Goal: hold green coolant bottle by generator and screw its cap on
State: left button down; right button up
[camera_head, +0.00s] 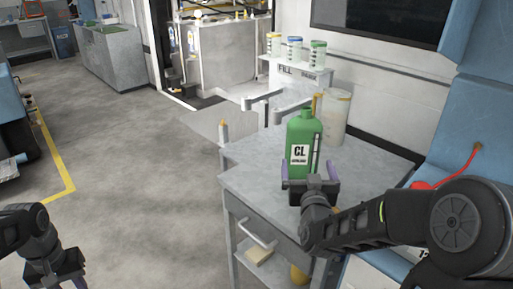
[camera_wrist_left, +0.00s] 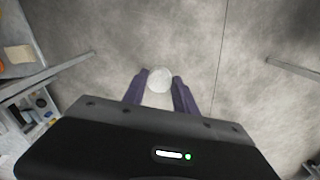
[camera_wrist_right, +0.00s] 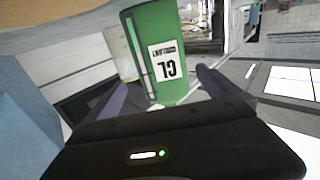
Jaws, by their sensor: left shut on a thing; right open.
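The green coolant bottle (camera_head: 302,136) stands upright on the grey cart top (camera_head: 262,178), with a white CL label facing me. Its neck shows green at the top. My right gripper (camera_head: 310,178) is open at the bottle's lower front, with a finger to either side. In the right wrist view the bottle (camera_wrist_right: 172,88) shows between and beyond the fingers; contact cannot be told. My left gripper (camera_wrist_left: 159,88) is shut on a round whitish cap (camera_wrist_left: 159,78), held away from the bottle above the floor. In the head view this gripper shows only partly at the lower left.
A translucent jug (camera_head: 336,118) stands just behind the bottle on the right. Several small containers (camera_head: 294,50) sit on the FILL rack (camera_head: 290,78) behind. A red cable (camera_head: 466,165) lies by the blue unit at right. The floor (camera_head: 135,165) left of the cart is clear.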

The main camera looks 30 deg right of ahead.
aim_at(305, 152)
jog(key=shift+x, duration=2.75)
jog(key=x, duration=0.5)
jog(key=shift+w+f, duration=0.15)
jog(key=c, duration=1.7)
